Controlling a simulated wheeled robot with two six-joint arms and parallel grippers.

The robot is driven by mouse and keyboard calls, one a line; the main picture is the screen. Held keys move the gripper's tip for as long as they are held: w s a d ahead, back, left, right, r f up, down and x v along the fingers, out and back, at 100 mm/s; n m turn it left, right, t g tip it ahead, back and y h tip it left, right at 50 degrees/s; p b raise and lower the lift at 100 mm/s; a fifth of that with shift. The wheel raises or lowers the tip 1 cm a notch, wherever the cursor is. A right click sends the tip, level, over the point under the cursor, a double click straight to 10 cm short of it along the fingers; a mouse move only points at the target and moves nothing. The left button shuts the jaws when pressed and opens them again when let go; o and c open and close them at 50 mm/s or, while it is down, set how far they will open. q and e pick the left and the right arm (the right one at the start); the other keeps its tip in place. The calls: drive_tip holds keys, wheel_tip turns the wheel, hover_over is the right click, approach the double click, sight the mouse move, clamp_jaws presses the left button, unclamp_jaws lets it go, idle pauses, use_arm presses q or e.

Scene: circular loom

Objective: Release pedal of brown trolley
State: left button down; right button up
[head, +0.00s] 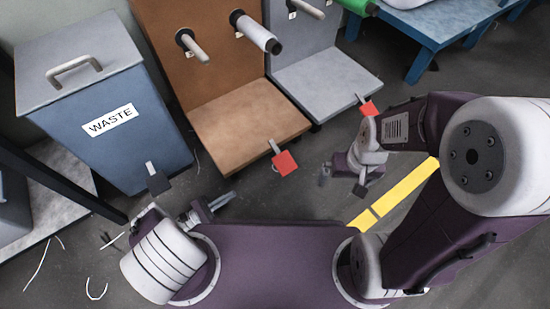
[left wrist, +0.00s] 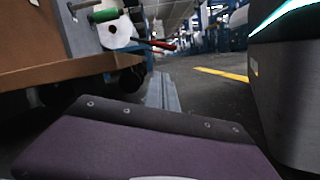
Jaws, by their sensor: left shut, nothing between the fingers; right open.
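The brown trolley (head: 245,118) stands at the back centre in the head view. Its red pedal (head: 285,161) sticks out on a short grey lever from the front edge of its base. My left gripper (head: 231,197) is shut and empty, low in front of the trolley, left of the pedal and apart from it. In the left wrist view its closed fingers (left wrist: 162,92) point ahead beside the brown trolley's underside (left wrist: 60,72); the red pedal cannot be made out there. My right gripper (head: 342,182) is open and empty, right of the pedal.
A blue waste bin (head: 105,125) with a dark pedal (head: 157,184) stands left. A grey trolley (head: 325,82) with its own red pedal (head: 369,108) stands right of the brown one. A yellow floor strip (head: 400,190) and a blue table (head: 440,30) lie further right.

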use_arm(q)
drive_tip(key=shift+w+r, duration=0.1)
drive_tip(key=p, duration=0.2)
approach(280, 156)
drive_tip(key=s+a+f, duration=0.3)
drive_tip(key=f, duration=0.1)
drive_tip(key=b+x, duration=0.2)
drive_tip(key=x, duration=0.9)
drive_tip(key=shift+s+d, duration=0.1)
drive_tip(key=shift+d, duration=0.05)
